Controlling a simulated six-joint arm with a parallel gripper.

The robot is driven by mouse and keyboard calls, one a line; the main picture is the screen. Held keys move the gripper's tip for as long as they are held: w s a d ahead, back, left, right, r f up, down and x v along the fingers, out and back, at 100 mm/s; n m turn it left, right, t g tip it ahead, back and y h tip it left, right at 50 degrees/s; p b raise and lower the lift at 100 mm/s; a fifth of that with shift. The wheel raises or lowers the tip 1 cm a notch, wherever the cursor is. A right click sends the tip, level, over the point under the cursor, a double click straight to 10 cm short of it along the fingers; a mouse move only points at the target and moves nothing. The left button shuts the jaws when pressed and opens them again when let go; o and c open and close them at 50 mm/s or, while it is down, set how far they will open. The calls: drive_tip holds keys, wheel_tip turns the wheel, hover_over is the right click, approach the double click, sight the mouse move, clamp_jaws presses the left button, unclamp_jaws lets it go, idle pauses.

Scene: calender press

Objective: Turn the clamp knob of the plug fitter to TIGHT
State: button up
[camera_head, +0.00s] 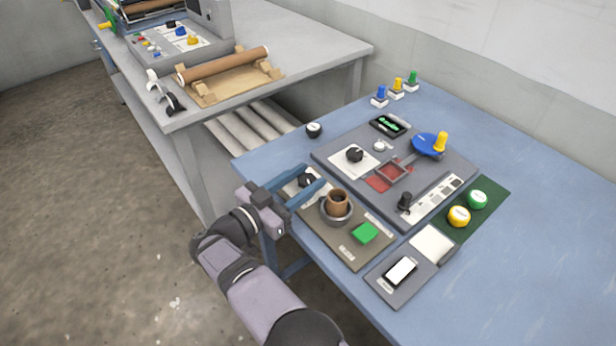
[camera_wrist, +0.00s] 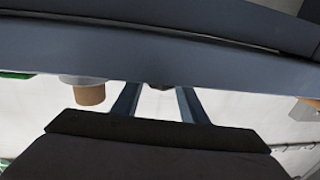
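The board nearest my arm, which appears to be the plug fitter (camera_head: 345,249), lies on the blue table. It carries a grey ring cup with a brown plug (camera_head: 337,203) in it and a green pad (camera_head: 365,233). A black knob (camera_head: 305,181) on a pale plate sits at its upper left corner. My gripper (camera_head: 315,175) is open, its two blue fingers on either side of this knob. In the wrist view, a dark bit of the knob (camera_wrist: 160,87) shows between the fingers with gaps at both sides. The knob's marking is too small to read.
Behind stands a larger grey panel (camera_head: 325,153) with another black knob (camera_head: 355,154), a lever and a blue disc. A loose black knob (camera_head: 314,130) stands to its left. Yellow (camera_head: 459,216) and green (camera_head: 478,199) round pieces lie on a dark green mat. The table's right side is clear.

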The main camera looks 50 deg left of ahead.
sight(304, 185)
drive_tip(key=shift+s+d+b, duration=0.2)
drive_tip(key=shift+s+b, duration=0.1)
drive_tip(key=shift+s, duration=1.25)
drive_tip(key=shift+s+d+b, duration=0.15)
drive_tip(key=shift+s+b, duration=0.1)
drive_tip(key=shift+s, duration=1.3)
drive_tip(key=r+y+p, duration=0.1)
drive_tip(key=p, duration=0.1)
drive_tip(key=n+y+p, duration=0.1)
drive_tip(key=p, duration=0.1)
drive_tip(key=shift+w+r, duration=0.35)
drive_tip(key=shift+w, duration=0.05)
drive_tip(key=y+p, duration=0.1)
drive_tip(key=n+y+p, duration=0.1)
drive_tip(key=shift+w+d+r+n+p, duration=0.1)
drive_tip(key=shift+w+d+n+p, duration=0.05)
drive_tip(key=shift+d+n+p, duration=0.2)
drive_tip(key=n+g+y+p, duration=0.1)
drive_tip(key=d+y+p, duration=0.1)
drive_tip(key=p, duration=0.1)
drive_tip(key=shift+d+f+n+g+y, duration=0.1)
drive_tip(key=shift+f+n+g+y, duration=0.25)
drive_tip(key=shift+g+y, duration=0.05)
drive_tip(key=shift+s+d+f+n+g+y+p, duration=0.2)
drive_tip(key=shift+d+f+n+g+y+p, duration=0.25)
drive_tip(key=shift+d+f+p, duration=0.2)
drive_tip(key=shift+p+x, duration=1)
drive_tip(key=shift+x, duration=2.75)
drive_tip(key=shift+s, duration=0.1)
drive_tip(key=c, duration=0.7)
